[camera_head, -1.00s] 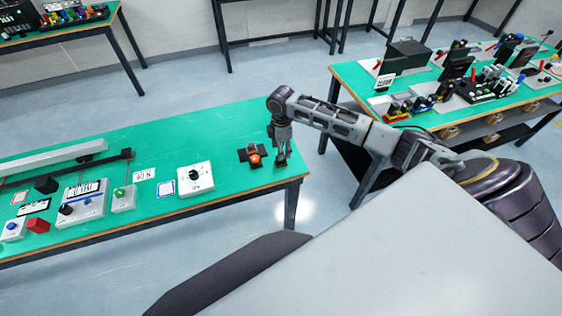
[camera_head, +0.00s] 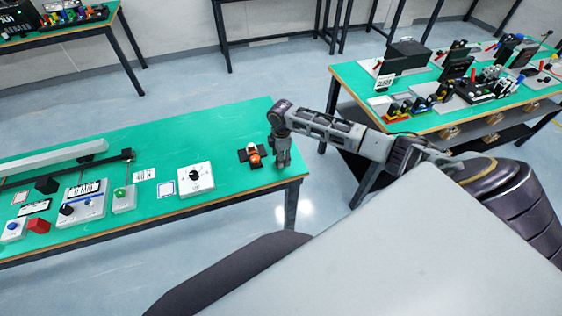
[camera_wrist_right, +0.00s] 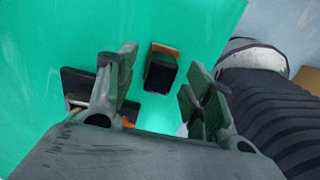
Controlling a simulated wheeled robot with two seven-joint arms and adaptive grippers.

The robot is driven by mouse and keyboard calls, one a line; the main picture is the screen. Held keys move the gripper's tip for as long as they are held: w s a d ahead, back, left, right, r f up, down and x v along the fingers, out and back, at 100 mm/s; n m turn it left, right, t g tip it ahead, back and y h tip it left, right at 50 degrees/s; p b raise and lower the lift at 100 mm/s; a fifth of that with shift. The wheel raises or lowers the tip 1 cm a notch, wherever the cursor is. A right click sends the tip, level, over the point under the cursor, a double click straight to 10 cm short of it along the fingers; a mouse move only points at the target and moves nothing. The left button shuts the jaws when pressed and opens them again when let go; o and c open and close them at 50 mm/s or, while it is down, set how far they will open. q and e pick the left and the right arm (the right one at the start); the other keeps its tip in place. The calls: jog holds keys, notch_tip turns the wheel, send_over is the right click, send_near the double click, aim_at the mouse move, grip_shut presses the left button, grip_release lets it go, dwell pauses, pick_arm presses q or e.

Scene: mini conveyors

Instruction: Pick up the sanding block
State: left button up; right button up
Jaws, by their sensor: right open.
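The sanding block appears to be the small dark block with an orange-brown edge (camera_wrist_right: 160,70) on the green table in the right wrist view. It lies between the spread fingers of my right gripper (camera_wrist_right: 158,88), with gaps on both sides. In the head view my right gripper (camera_head: 283,163) points down near the table's right end. The block is not discernible there, apparently hidden by the gripper. My right gripper is open and empty. My left gripper is not in view.
A black piece with an orange round part (camera_head: 254,158) stands just left of the gripper. A white box with a black knob (camera_head: 196,179) is further left. The table's right edge (camera_head: 300,176) is close by. A second green table (camera_head: 440,120) with devices stands at right.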

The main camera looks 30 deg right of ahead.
jog(key=shift+f, duration=0.5)
jog(key=c, duration=1.1)
jog(key=shift+r, duration=0.2)
jog(key=shift+r, duration=4.85)
jog(key=o, duration=0.4)
jog(key=c, duration=0.3)
